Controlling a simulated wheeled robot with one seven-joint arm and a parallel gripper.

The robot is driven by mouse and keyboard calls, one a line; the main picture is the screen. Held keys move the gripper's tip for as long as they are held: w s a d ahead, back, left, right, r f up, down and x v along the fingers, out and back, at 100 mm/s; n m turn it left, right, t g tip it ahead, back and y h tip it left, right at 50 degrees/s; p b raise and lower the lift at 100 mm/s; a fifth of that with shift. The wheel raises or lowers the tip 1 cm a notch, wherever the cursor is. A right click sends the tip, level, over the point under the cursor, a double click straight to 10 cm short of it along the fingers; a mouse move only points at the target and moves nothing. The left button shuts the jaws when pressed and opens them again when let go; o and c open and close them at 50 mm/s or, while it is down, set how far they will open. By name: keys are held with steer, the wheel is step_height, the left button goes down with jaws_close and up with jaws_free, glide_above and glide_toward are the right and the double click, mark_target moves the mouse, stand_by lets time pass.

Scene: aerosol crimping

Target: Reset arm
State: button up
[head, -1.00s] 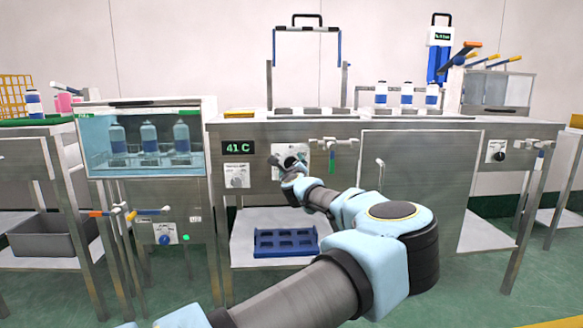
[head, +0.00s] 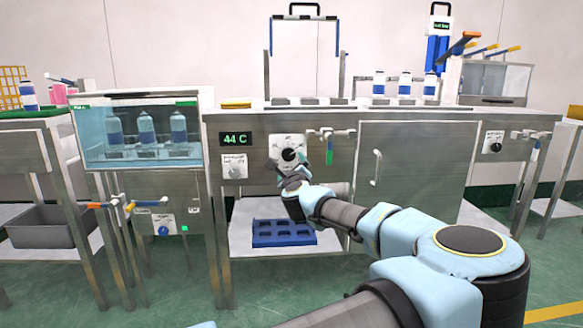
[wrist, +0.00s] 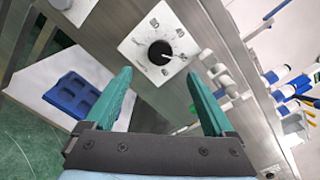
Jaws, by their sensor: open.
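My gripper (head: 301,164) is in front of the steel bench's front panel, just below and around the height of a black dial. In the wrist view my gripper (wrist: 158,97) shows two green fingers spread apart with nothing between them. The black dial (head: 288,155) sits on a white scale plate and is clear of the fingers. The dial also shows in the wrist view (wrist: 160,53), beyond the fingertips. My arm reaches in from the lower right. A green display (head: 235,140) left of the dial reads 44 C.
A glass-fronted bath (head: 140,138) with several bottles stands left. A valve with a green handle (head: 329,150) is close right of the dial. A cabinet door (head: 415,160) is further right. A blue tray (head: 284,233) lies on the lower shelf. Floor in front is open.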

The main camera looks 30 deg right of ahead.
stand_by(0.3)
steer(key=w+a+f+n+g+y, duration=0.1)
steer(key=w+a+f+n+y, duration=0.25)
steer(key=a, duration=0.45)
steer(key=w+a+f+n+g+y, duration=0.1)
steer(key=w+a+f+n+y, duration=0.2)
steer(key=a, duration=0.5)
steer(key=w+a+f+n+g+y, duration=0.1)
steer(key=w+a+f+n+y, duration=0.1)
steer(key=a+f+n, duration=0.45)
steer(key=s+a+f+n+g+y, duration=0.15)
steer(key=s+a+n+g, duration=0.3)
steer(key=a, duration=0.55)
steer(key=s+a+f+n+g, duration=0.3)
steer(key=s+a+n+g, duration=0.15)
steer(key=a, duration=0.55)
steer(key=s+a+r+n+g+h, duration=0.1)
steer(key=s+a+r+n, duration=0.3)
steer(key=s, duration=0.5)
steer(key=s+a+r+n+g+h, duration=0.2)
steer(key=s+r+n, duration=0.3)
steer(key=s+r, duration=0.3)
step_height(320, 180, up, 27)
steer(key=p, duration=2.8)
steer(key=shift+s+d+r, duration=0.15)
steer(key=shift+s+d, duration=0.05)
steer(key=shift+s, duration=0.2)
